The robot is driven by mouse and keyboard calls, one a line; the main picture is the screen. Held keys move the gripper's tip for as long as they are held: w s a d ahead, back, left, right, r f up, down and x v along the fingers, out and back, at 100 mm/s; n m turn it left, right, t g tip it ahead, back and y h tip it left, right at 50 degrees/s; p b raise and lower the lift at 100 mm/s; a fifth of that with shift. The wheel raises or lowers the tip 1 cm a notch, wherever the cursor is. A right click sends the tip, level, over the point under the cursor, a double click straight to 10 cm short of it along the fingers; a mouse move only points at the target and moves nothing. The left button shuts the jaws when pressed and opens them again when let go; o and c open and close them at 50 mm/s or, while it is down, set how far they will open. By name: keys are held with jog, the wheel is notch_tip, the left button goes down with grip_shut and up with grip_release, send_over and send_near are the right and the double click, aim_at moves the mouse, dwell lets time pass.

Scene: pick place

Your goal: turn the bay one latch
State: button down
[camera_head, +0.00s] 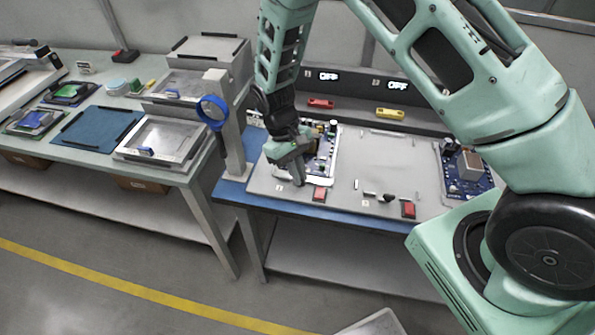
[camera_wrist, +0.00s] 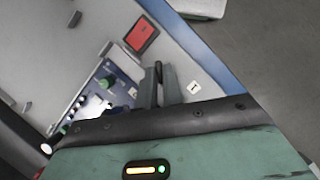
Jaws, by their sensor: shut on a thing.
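My gripper (camera_head: 298,177) reaches down at the front left of the grey fixture plate, in front of the bay one board (camera_head: 325,150). In the wrist view its fingers (camera_wrist: 165,88) are close together on a small dark piece, the bay one latch (camera_wrist: 158,70). The fingers hide most of the latch, so its angle cannot be told. A white label reading 1 (camera_wrist: 194,87) lies beside the fingers. The bay one board (camera_wrist: 118,83) also shows next to them in the wrist view.
A red button (camera_head: 319,193) sits just right of my gripper; another (camera_head: 408,209) marks the second bay, whose dark latch (camera_head: 388,198) is near. Two displays read OFF above a red handle (camera_head: 320,103) and a yellow one (camera_head: 390,113). A blue ring (camera_head: 212,113) stands left.

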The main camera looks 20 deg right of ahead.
jog(key=m, duration=0.2)
jog(key=m+y, duration=0.1)
jog(key=m, duration=0.1)
jog(key=m+y, duration=0.1)
jog(key=shift+w+d+r+m, duration=0.1)
jog(key=shift+d+m, duration=0.15)
jog(key=shift+m, duration=0.15)
jog(key=m+y, duration=0.1)
jog(key=m, duration=0.1)
jog(key=m+y, duration=0.1)
jog(key=m, duration=0.2)
jog(key=shift+d+t+p, duration=0.15)
jog(key=shift+t+p, duration=0.15)
jog(key=shift+t, duration=0.1)
jog(key=shift+m, duration=0.3)
jog(key=c, duration=1.5)
grip_release()
jog(key=shift+c, duration=0.2)
jog(key=b+v, duration=0.1)
jog(key=v, duration=1.6)
jog(key=shift+d+b, duration=0.3)
jog(key=shift+b, duration=0.1)
jog(key=shift+r, duration=0.1)
